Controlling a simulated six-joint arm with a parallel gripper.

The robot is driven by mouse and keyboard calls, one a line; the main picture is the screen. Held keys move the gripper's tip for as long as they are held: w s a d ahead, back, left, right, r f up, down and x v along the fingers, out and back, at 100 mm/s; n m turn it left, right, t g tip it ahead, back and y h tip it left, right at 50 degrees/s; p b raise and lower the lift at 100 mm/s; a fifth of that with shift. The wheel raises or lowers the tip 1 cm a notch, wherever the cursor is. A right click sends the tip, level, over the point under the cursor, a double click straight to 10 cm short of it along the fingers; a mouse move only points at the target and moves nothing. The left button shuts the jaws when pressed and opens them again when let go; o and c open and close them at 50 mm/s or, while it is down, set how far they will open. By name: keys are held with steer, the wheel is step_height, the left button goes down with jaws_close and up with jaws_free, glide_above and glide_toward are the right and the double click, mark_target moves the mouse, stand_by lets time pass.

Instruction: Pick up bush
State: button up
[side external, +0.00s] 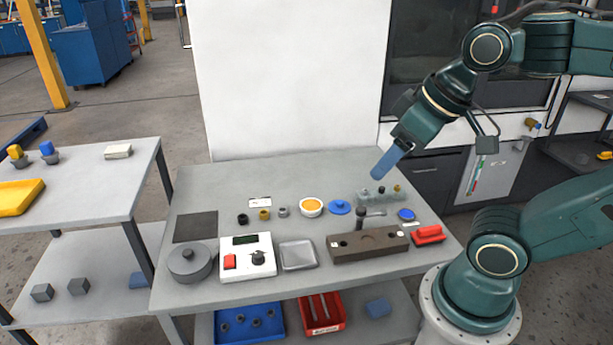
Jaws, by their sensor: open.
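Several small ring-like parts stand on the grey table (205,290): a black one (242,219), a brass-coloured one (264,215) and a grey one (283,211). They look like bushes, but I cannot tell which one the task means. My gripper (377,177) has blue fingers and hangs tilted down-left above the back right of the table. It is open, and I see nothing held in it. It is apart from the three small parts, up and to their right.
A white ring with an orange centre (311,208) and a blue disc (340,207) lie right of the small parts. A clear block (368,198) with small pieces is below my gripper. A brown fixture (350,249), red part (428,235) and control box (247,262) stand nearer the front.

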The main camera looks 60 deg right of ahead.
steer(key=w+d+f+m+g, duration=0.1)
steer(key=w+d+m, duration=0.2)
steer(key=w, duration=1)
steer(key=w+d+f+m+g, duration=0.1)
steer(key=w+d+m, duration=0.15)
steer(key=w, duration=1.05)
steer(key=w+d+f+m, duration=0.1)
steer(key=w+d+f, duration=0.1)
steer(key=w+f, duration=0.3)
steer(key=w+d+f+m+g+h, duration=0.1)
steer(key=w+d+f, duration=0.2)
steer(key=f, duration=0.9)
steer(key=w+d+f+m+g, duration=0.1)
steer(key=w+d+f+m, duration=0.1)
steer(key=w+f, duration=0.5)
steer(key=shift+w+d+f, duration=0.4)
steer(key=shift+d+f, duration=0.3)
steer(key=shift+f, duration=0.1)
steer(key=shift+f, duration=0.1)
glide_above(263, 214)
steer(key=shift+f, duration=4.1)
